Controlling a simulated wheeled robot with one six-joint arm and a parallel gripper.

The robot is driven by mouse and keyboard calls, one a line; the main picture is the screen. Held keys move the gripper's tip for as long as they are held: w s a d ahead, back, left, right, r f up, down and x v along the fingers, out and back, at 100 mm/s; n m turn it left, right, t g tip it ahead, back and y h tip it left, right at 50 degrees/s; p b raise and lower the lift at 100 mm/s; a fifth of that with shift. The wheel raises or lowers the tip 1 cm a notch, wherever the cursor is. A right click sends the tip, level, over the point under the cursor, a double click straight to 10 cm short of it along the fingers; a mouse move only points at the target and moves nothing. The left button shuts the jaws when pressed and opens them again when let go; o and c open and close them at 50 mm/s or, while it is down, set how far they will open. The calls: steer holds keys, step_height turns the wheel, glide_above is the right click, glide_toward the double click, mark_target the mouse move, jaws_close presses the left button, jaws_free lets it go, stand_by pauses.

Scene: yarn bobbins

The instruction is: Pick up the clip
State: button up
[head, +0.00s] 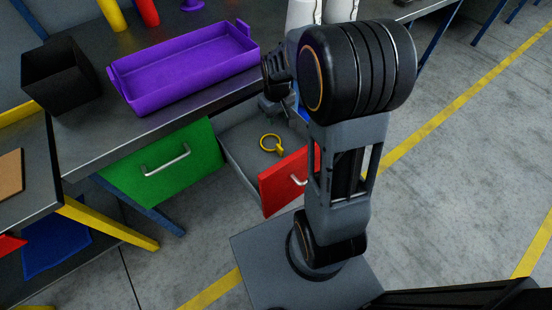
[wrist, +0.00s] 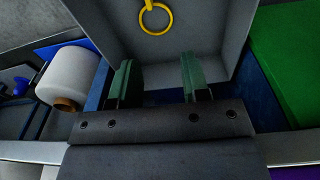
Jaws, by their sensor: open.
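The clip (head: 266,139) is a yellow ring with a short stem. It lies on the floor of the open red-fronted drawer (head: 285,181) in the head view. In the wrist view the yellow ring (wrist: 155,31) is at the top middle, beyond my fingertips, and its upper part is cut off by the picture edge. My gripper (wrist: 156,63) is open and empty, with its two green fingers apart. The fingers are not around the clip. In the head view my arm hides most of the gripper.
A closed green drawer (head: 135,170) is left of the open one. A purple tray (head: 203,95) and a black bin (head: 60,78) stand on the bench above. A white bobbin (wrist: 68,75) is left of my gripper in the wrist view. The drawer walls surround the clip.

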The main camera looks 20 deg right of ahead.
steer(key=b, duration=0.4)
glide_toward(280, 148)
steer(key=shift+g, duration=0.4)
steer(key=f, duration=0.2)
steer(key=f+b, duration=0.1)
steer(key=f, duration=0.1)
steer(key=f+b, duration=0.1)
steer(key=f, duration=0.1)
steer(key=shift+w, duration=0.35)
steer(key=shift+w+d+f+b, duration=0.1)
steer(key=shift+f+b, duration=0.6)
steer(key=shift+f, duration=0.85)
steer(key=shift+d+f+b, duration=0.1)
steer(key=shift+f+b, duration=0.6)
steer(key=shift+f, duration=0.9)
jaws_close()
